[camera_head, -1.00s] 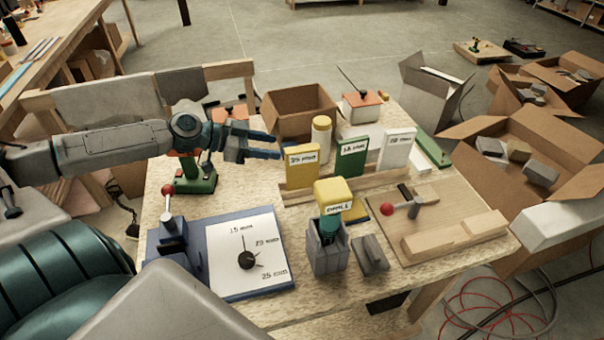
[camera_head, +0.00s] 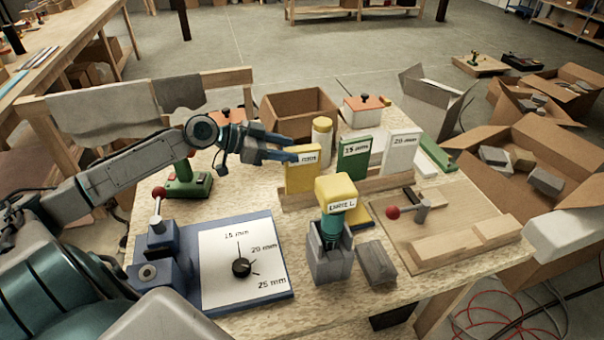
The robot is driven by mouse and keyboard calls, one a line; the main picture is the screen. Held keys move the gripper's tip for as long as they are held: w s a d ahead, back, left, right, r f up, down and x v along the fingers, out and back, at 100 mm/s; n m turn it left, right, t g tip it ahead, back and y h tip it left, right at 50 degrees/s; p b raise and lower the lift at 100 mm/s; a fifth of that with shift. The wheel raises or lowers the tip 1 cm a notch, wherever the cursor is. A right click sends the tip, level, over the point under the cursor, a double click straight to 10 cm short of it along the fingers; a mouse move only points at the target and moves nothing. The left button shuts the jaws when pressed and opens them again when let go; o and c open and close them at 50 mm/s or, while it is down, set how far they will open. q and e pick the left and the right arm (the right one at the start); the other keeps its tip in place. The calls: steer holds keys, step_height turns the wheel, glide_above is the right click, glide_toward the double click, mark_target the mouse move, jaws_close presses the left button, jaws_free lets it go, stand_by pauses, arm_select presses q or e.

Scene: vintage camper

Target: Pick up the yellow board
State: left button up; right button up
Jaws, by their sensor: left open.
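The yellow board (camera_head: 299,179) stands upright in a wooden rack (camera_head: 331,193) on the workbench, with a white label near its top. My left gripper (camera_head: 292,153) comes in from the left with its fingers at the board's upper left edge. It is open, and one finger overlaps the board's top in the picture. I cannot tell whether it touches the board. A green board (camera_head: 353,163) and a white board (camera_head: 400,154) stand in the same rack to the right. My right gripper is not in view.
A yellow-topped tool (camera_head: 336,194) sits in a grey holder in front of the rack. A white bottle (camera_head: 322,136) and cardboard box (camera_head: 295,110) stand behind. A dial plate (camera_head: 220,283) with a lever lies front left. A clamp board (camera_head: 440,229) lies right.

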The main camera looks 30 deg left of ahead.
mark_target(302, 173)
arm_select(q)
steer(key=shift+r+p+x, duration=0.25)
steer(key=shift+p+x, duration=0.55)
steer(key=shift+x, duration=0.45)
steer(key=shift+p+x, duration=0.4)
steer(key=shift+x, duration=0.9)
steer(key=shift+f, duration=0.1)
steer(key=shift+s, duration=0.1)
steer(key=shift+c, duration=1.1)
jaws_close()
